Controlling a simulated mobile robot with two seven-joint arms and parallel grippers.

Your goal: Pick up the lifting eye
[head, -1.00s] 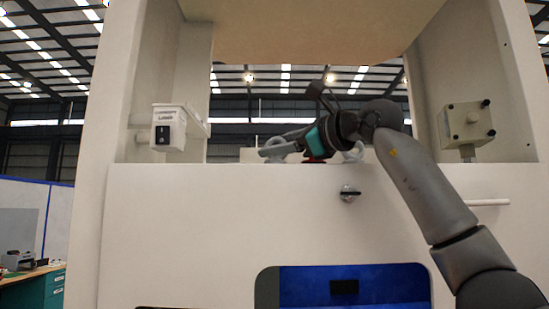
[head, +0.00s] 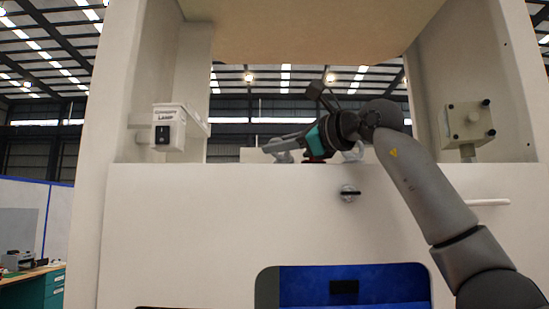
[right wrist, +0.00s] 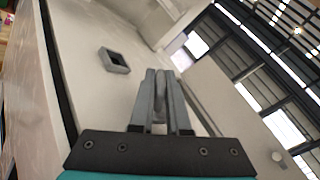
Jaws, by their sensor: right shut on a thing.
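My right gripper (head: 266,148) reaches to the left above the top edge of the white front panel. Its fingers also show in the right wrist view (right wrist: 160,98), close together around a narrow grey piece (right wrist: 160,115), which I take to be the lifting eye. In the head view a light grey shape (head: 284,158) shows just below the fingers at the panel's top edge, partly hidden. Another pale grey, ring-like piece (head: 355,152) shows right of the gripper, beneath the wrist. My left gripper is in neither view.
The white front panel (head: 230,220) has a small knob (head: 348,194) and a blue-lined opening (head: 390,280). A labelled switch box (head: 168,130) is at left, a beige box (head: 466,123) at right. A square-holed fitting (right wrist: 115,60) shows in the wrist view.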

